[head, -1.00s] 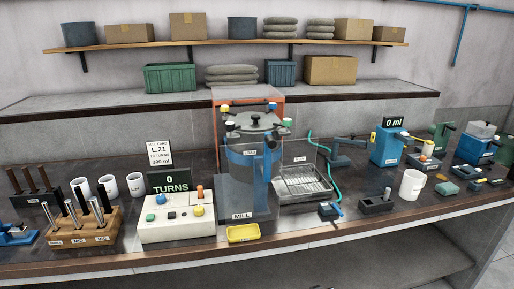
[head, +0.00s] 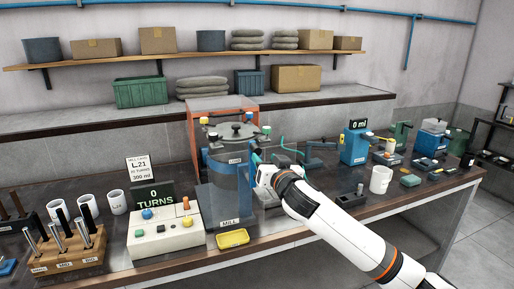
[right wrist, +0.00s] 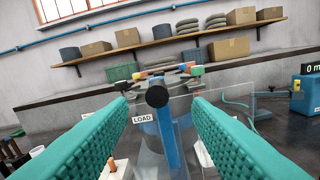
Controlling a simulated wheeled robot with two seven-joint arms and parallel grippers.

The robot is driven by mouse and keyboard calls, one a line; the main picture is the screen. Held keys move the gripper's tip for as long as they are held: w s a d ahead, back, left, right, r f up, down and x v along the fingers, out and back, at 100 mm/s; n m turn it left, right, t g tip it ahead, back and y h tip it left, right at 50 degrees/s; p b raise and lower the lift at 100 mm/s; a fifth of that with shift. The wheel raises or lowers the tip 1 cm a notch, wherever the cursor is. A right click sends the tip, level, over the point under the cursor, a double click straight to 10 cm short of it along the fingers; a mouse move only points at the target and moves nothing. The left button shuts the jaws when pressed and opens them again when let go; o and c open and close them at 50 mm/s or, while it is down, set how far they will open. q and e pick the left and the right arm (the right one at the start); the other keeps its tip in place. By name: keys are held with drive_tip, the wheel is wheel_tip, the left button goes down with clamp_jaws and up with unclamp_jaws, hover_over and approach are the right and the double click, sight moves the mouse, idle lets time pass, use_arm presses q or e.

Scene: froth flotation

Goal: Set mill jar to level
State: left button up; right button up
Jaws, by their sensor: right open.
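The mill jar (head: 222,188) is a grey cylinder with a blue band, standing behind a clear guard marked MILL. Its lid (head: 236,131) shows on top. My right gripper (head: 258,168) is at the right side of the jar, in front of the guard. In the right wrist view its two teal fingers are open and apart. A black ball knob (right wrist: 157,96) lies between the fingers in that view, in front of a blue upright part (right wrist: 168,140) beside a LOAD label (right wrist: 143,119). I cannot tell whether the fingers touch it. My left gripper is not in view.
A control box (head: 165,235) with coloured buttons stands left of the mill, below a display (head: 153,196) reading 0 TURNS. A yellow tray (head: 233,239) lies in front. A white mug (head: 380,180) and blue devices stand right. An orange-framed clear guard (head: 190,107) rises behind the jar.

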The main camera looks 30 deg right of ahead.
sight(260, 154)
drive_tip(key=p+x, duration=0.1)
drive_tip(key=x, duration=0.4)
drive_tip(key=shift+w+a+r+p, duration=0.1)
drive_tip(key=shift+w+r+p, duration=0.05)
drive_tip(key=shift+w+p, duration=0.2)
drive_tip(key=shift+w, duration=0.55)
clamp_jaws()
